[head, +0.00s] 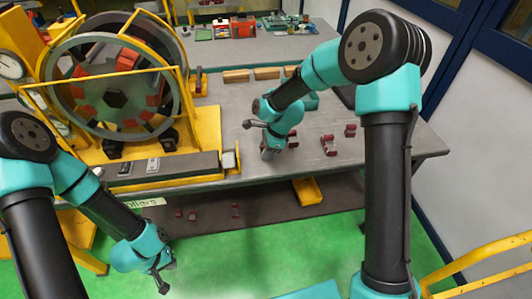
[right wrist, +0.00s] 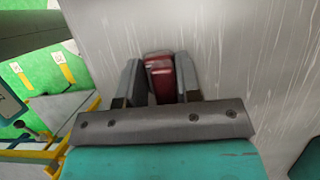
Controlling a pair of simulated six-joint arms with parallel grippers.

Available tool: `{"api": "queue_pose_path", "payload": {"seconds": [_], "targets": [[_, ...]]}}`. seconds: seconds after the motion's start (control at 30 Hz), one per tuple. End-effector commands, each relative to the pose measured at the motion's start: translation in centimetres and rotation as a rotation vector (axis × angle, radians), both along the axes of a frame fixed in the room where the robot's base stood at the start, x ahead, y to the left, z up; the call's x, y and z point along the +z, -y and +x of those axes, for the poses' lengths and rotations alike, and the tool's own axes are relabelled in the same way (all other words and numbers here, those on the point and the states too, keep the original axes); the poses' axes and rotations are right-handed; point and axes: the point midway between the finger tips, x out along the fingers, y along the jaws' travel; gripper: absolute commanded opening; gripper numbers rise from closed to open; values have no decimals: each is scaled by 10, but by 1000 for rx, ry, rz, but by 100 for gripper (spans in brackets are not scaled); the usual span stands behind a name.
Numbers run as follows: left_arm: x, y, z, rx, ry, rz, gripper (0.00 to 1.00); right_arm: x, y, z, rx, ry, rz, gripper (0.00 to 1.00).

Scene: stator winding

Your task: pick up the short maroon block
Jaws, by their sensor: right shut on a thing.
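My right gripper (head: 267,152) is low over the grey table, in front of the stator fixture's right side. The right wrist view shows its two fingers (right wrist: 159,80) closed on a maroon block (right wrist: 160,77), which sits between them. In the head view this block is hidden by the gripper. Other maroon pieces stand on the table to the right: a longer one (head: 328,146), a small one (head: 350,130) and one close beside the gripper (head: 292,142). My left gripper (head: 163,284) hangs low in front of the table, away from the pieces; its jaw opening is unclear.
A large yellow-framed stator wheel (head: 115,95) fills the left of the table (head: 390,150). Wooden blocks (head: 236,76) lie along the back. More maroon pieces (head: 236,210) lie on a lower shelf.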

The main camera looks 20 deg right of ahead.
Motion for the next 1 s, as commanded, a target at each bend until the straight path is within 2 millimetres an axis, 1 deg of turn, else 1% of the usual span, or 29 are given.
{"api": "queue_pose_path", "payload": {"seconds": [0.17,0.27,0.47,0.57,0.77,0.87,1.0], "targets": [[0,0,0,0,0,0,0,2,0,0,0,1,0,0],[0,0,0,0,0,0,0,7,0,0,0,2,0,0],[0,0,0,0,0,0,0,25,0,0,0,2,0,0],[0,0,0,0,0,0,0,38,0,0,1,4,0,0],[0,0,0,0,0,0,0,39,-9,-32,1,-1,-1,0],[0,0,0,0,0,0,0,41,-15,-53,3,0,0,0],[0,0,0,0,0,0,0,44,-25,-88,4,-1,-1,0]]}}
